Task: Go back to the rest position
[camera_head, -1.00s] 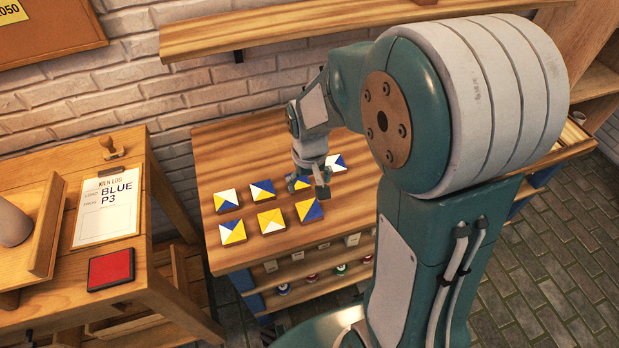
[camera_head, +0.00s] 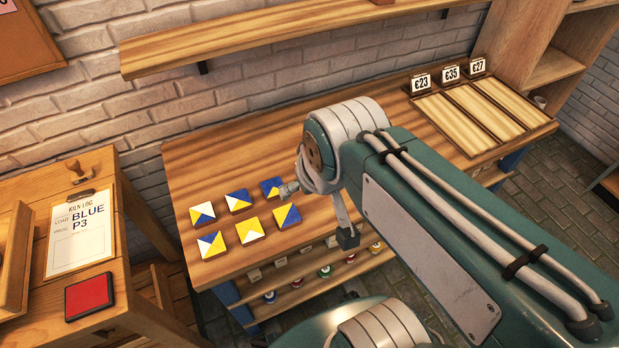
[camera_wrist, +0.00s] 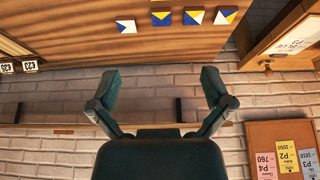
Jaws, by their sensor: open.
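My gripper (camera_wrist: 157,82) shows in the wrist view with its two dark green fingers spread wide and nothing between them. In that view the wall and shelf fill the space beyond it, upside down. In the head view my arm is folded in front of the table, and its bulk hides most of the gripper. Several square tiles painted blue, yellow and white lie in two rows on the wooden table (camera_head: 380,150). One is the blue and yellow tile (camera_head: 287,216) in the front row. Some tiles also show at the top of the wrist view (camera_wrist: 194,17). The gripper touches none of them there.
A clipboard (camera_head: 80,240) reading "BLUE P3" and a red pad (camera_head: 89,297) lie on the side desk at left. A slotted wooden rack (camera_head: 480,112) with price cards stands at the table's right end. A shelf (camera_head: 260,38) runs along the brick wall.

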